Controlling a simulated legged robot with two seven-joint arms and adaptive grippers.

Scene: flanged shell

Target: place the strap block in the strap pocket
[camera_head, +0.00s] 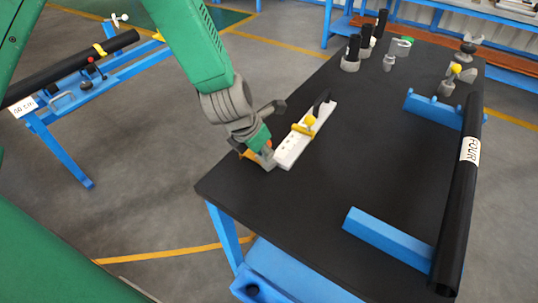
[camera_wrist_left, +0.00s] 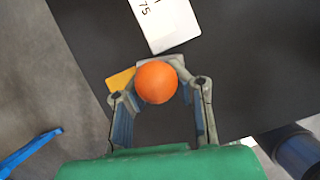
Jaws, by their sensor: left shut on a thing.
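My left gripper (camera_head: 262,157) is low over the table's left edge, beside the near end of a white plate (camera_head: 289,152). It is shut on a small piece with an orange ball knob (camera_wrist_left: 156,82); I take this for the strap block, though its body is mostly hidden. A yellow-orange part (camera_wrist_left: 121,80) shows left of the knob in the wrist view. I cannot make out the strap pocket. My right gripper is not in view.
A yellow clamp-like part (camera_head: 303,128) and a black upright part (camera_head: 321,101) are on the white plate. A black tube marked FOUR (camera_head: 460,205) rests on blue supports at the right. Small fittings stand at the back. The dark table (camera_head: 350,170) is clear mid-table.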

